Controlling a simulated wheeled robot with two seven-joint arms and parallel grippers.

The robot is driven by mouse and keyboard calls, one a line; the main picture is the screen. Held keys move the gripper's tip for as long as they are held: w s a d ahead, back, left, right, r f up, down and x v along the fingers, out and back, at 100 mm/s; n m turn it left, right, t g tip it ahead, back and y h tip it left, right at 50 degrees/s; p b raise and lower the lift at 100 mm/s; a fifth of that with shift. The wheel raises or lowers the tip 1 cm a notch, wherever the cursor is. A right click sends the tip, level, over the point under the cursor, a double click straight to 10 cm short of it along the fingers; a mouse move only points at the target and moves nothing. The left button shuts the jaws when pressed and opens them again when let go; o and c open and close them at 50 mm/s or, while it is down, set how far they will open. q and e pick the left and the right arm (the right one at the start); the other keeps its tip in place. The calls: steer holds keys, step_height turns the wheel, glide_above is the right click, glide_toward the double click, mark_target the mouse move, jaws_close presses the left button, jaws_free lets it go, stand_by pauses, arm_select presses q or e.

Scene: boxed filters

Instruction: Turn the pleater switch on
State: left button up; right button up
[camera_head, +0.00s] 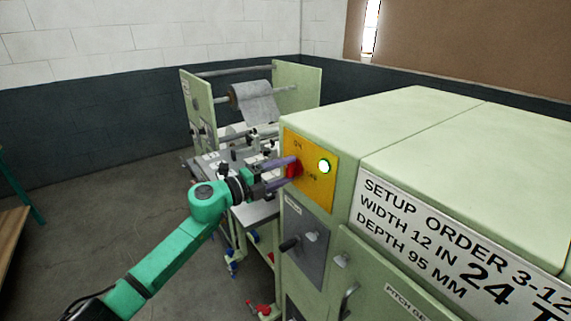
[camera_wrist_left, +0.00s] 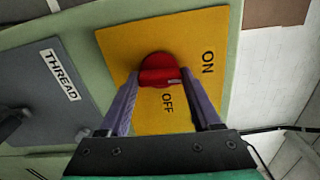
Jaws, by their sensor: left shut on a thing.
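The red pleater switch (camera_head: 293,170) sits on a yellow panel (camera_head: 318,193) on the end of the pale green machine. In the left wrist view the red knob (camera_wrist_left: 158,70) has a small pale mark on its right side, facing between the ON label (camera_wrist_left: 208,62) and the OFF label (camera_wrist_left: 167,102). My left gripper (camera_head: 288,174) reaches the panel and is shut on the knob, with one purple finger on each side. The fingers partly cover the knob in the head view. My right gripper is out of view.
Below the yellow panel is a grey THREAD plate (camera_wrist_left: 57,80) with a dark knob. A roll stand (camera_head: 254,101) with a wrapped roll stands behind my left gripper. A setup order sign (camera_head: 450,245) is on the machine's side. The floor at left is mostly clear.

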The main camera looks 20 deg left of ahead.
arm_select(q)
steer(key=shift+r+n+p, duration=0.1)
steer(key=shift+n+p, duration=0.2)
steer(key=shift+n, duration=0.2)
steer(key=o, duration=1.4)
steer(key=shift+a, duration=0.1)
steer(key=shift+b+v, duration=3.2)
steer(key=shift+v, duration=4.1)
